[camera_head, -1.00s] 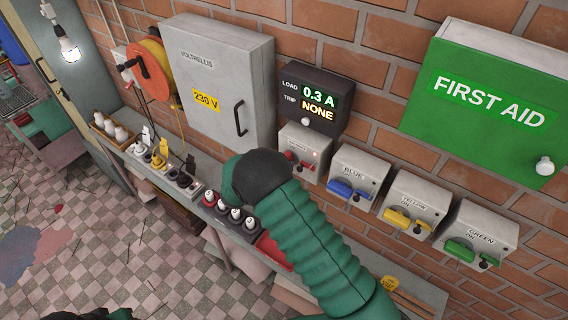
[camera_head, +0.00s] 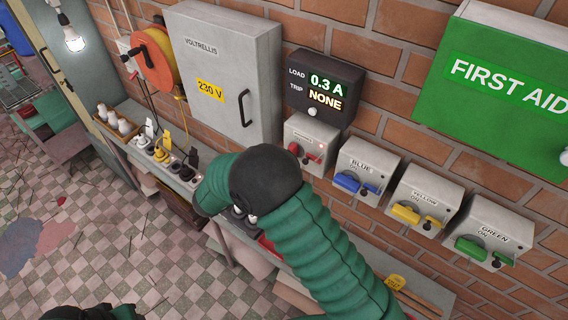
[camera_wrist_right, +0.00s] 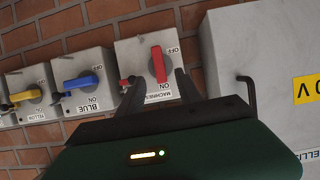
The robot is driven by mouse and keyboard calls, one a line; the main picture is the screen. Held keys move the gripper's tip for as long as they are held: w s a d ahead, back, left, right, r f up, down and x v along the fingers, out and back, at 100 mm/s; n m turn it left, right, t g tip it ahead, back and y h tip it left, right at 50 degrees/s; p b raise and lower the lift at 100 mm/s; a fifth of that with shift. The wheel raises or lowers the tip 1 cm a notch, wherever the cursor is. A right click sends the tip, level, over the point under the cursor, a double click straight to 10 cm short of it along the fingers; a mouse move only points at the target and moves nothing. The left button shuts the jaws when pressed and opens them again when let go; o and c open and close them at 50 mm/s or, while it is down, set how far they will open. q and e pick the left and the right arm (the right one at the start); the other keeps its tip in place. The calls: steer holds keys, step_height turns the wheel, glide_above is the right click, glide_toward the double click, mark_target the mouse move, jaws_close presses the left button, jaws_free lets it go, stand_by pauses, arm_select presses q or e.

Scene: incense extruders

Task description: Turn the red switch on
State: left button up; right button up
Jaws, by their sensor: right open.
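The red switch (camera_wrist_right: 158,64) is a red rotary handle on a grey box labelled like "MACHINES", with OFF and ON marks. In the wrist view its handle stands nearly vertical, crosswise to the blue handle. In the head view the red switch (camera_head: 295,148) is small, on the leftmost of the row of boxes. My right gripper (camera_wrist_right: 157,78) is open, its dark fingers on either side of the handle's lower end; contact cannot be told. In the head view my bent right arm hides this gripper. My left gripper is out of view.
Blue (camera_head: 345,182), yellow (camera_head: 405,214) and green (camera_head: 470,248) switches sit to the right. A display (camera_head: 325,88) reads 0.3 A and NONE. A grey cabinet (camera_head: 220,60) with a protruding handle (camera_wrist_right: 248,92) adjoins the red switch box. Plugs line the shelf below.

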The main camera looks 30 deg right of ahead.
steer(key=b+v, duration=0.1)
steer(key=v, duration=0.6)
steer(key=shift+a+b, duration=0.25)
steer(key=shift+b, duration=0.05)
steer(key=shift+d, duration=0.15)
